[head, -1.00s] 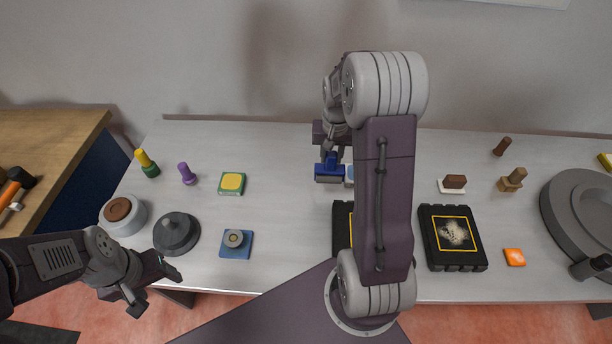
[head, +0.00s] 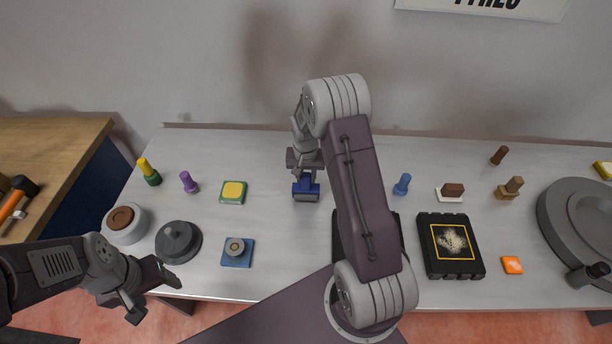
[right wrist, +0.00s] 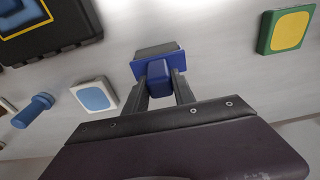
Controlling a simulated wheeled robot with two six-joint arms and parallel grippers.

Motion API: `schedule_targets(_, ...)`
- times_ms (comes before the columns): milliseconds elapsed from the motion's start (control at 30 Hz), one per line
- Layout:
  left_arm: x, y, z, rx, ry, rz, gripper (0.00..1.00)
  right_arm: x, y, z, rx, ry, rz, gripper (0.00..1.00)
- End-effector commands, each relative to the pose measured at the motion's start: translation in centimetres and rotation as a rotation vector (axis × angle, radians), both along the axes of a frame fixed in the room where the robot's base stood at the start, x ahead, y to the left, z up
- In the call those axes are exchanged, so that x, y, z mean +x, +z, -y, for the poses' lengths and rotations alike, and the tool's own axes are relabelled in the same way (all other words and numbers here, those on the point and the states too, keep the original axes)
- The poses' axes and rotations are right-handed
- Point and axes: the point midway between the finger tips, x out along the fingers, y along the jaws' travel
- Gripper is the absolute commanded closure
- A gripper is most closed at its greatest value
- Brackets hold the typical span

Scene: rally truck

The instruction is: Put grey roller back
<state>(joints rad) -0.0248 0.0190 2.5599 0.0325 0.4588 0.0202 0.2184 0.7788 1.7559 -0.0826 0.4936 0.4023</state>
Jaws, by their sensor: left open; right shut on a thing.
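The grey roller (head: 306,198) has a blue body and handle and is near the back middle of the table in the head view. My right gripper (head: 306,179) is shut on its blue handle. In the right wrist view the blue handle (right wrist: 158,72) is between the two fingers, with the grey part (right wrist: 157,50) beyond a blue plate. I cannot tell whether the roller touches the table. My left gripper (head: 156,287) is open and empty at the table's front left edge.
A green-yellow pad (head: 233,191) lies left of the roller, and a white pad with a blue top (right wrist: 95,95) shows in the right wrist view. A blue peg (head: 402,184) and a black framed box (head: 451,246) are further right. My right arm hides part of the middle.

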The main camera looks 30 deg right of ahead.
Motion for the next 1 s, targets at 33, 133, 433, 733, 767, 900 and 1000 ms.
schedule_targets(33,0.0,-0.2,0.0,0.0,0.0,0.0,0.36,0.0,-0.2,0.0,-0.001,0.0,0.001,1.0)
schedule_targets(133,0.0,-0.4,0.0,0.0,0.0,0.0,0.36,0.0,-0.5,0.0,0.0,0.0,0.0,1.0)
schedule_targets(433,0.0,-0.4,0.0,0.0,0.0,0.0,0.36,0.0,-0.6,0.0,0.001,0.0,-0.001,0.47)
schedule_targets(733,0.0,-0.8,0.0,0.0,0.0,0.0,0.36,-0.1,1.7,-0.1,-0.001,0.0,0.005,0.47)
schedule_targets(767,0.0,-1.0,0.0,0.0,0.0,0.0,0.36,-0.2,2.4,-0.1,-0.001,0.0,0.006,0.47)
schedule_targets(900,0.0,-1.6,0.0,0.0,0.0,0.0,0.36,-0.8,5.5,0.0,-0.002,0.0,0.005,0.47)
schedule_targets(1000,0.0,-1.7,0.0,0.0,0.0,0.0,0.36,-1.0,7.3,-0.1,-0.001,0.0,0.004,0.47)
